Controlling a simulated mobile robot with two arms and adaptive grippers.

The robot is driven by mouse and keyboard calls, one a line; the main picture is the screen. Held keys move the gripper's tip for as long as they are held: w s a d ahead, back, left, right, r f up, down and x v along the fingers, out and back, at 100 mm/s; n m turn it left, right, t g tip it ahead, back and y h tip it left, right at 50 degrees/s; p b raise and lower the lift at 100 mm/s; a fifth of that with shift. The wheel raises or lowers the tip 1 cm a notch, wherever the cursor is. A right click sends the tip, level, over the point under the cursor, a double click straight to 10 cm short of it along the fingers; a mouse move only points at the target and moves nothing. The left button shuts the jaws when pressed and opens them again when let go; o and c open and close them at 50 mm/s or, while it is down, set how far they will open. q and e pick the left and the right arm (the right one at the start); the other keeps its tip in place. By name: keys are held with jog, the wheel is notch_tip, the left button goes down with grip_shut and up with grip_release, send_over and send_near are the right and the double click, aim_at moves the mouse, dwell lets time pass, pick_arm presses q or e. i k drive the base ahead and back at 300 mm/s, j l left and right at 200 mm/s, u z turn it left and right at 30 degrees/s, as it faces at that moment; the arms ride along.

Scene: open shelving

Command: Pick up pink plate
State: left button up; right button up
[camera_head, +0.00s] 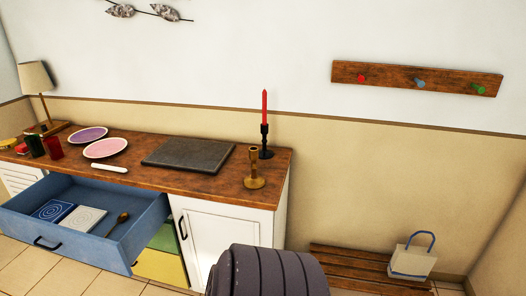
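The pink plate (105,149) lies flat on the wooden counter (222,186) toward its left half. A purple plate (87,134) lies just behind and to the left of it. A white stick-like object (109,168) lies in front of the pink plate. Neither of my grippers shows in the head view, and nothing is seen touching the plate.
The blue drawer (146,232) below the counter is pulled out, with boxes and a spoon inside. A dark slab (188,154), a brass candlestick (254,168) and a red candle (264,107) stand to the right. A bag (412,260) sits on a low slatted rack (350,267).

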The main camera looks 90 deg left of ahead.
aim_at(105, 147)
jog(key=u, duration=4.4)
